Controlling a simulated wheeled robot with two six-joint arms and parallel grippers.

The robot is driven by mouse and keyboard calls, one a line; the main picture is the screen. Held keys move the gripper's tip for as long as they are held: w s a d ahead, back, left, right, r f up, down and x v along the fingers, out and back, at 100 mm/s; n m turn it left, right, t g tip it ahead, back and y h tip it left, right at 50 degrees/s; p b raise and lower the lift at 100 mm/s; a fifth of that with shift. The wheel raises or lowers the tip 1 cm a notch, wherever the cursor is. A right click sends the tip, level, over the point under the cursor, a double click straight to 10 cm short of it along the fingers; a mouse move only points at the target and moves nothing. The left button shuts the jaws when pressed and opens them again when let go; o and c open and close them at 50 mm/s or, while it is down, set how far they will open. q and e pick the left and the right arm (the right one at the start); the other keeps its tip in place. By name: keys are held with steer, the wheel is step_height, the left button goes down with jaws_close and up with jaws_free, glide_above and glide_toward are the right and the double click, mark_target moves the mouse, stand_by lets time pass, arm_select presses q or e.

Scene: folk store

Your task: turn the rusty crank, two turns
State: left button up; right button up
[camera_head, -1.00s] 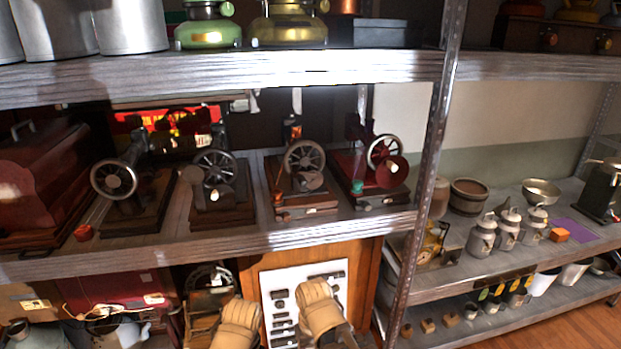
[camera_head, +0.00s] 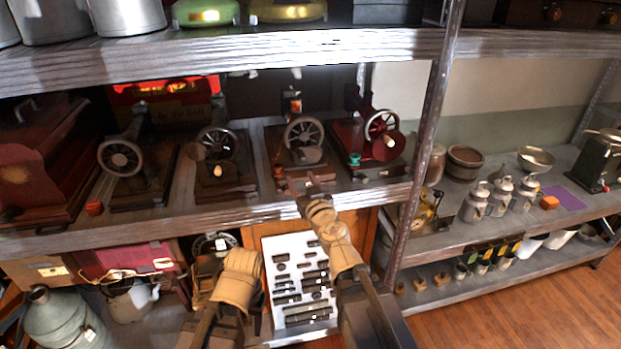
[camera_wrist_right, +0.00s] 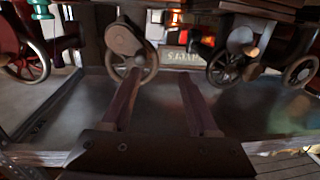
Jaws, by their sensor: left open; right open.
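Several old machines with spoked hand wheels stand on the middle shelf in the head view. I cannot tell for sure which carries the rusty crank; the third machine from the left has a dull grey-brown wheel and crank (camera_head: 304,138). It also shows in the right wrist view as a wheel with a rounded arm (camera_wrist_right: 128,45). My right gripper (camera_head: 312,184) is at the shelf's front edge, before this machine. Its two fingers (camera_wrist_right: 160,95) are open and empty, apart from the wheel. My left gripper (camera_head: 243,255) is lower, below the shelf; its fingertips are hard to see.
A red machine (camera_head: 383,145) stands right of the third one, and a dark wheeled machine (camera_head: 217,150) to its left. The shelf's front edge (camera_head: 220,218) and a metal upright (camera_head: 428,120) are close to my arms. A white tool board (camera_head: 298,280) is below.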

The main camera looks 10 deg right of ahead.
mark_target(303, 160)
steer(key=shift+m+h, duration=0.6)
steer(key=shift+h, duration=0.3)
steer(key=shift+w+d+r, duration=0.1)
steer(key=shift+w+d, duration=0.25)
steer(key=shift+w, duration=1.3)
steer(key=shift+w+d+r, duration=0.1)
steer(key=shift+w+d, duration=0.2)
steer(key=shift+w, duration=1.35)
steer(key=shift+w+d, duration=0.35)
steer(key=shift+w, duration=1.3)
steer(key=shift+w, duration=0.1)
steer(key=shift+c, duration=0.2)
jaws_close()
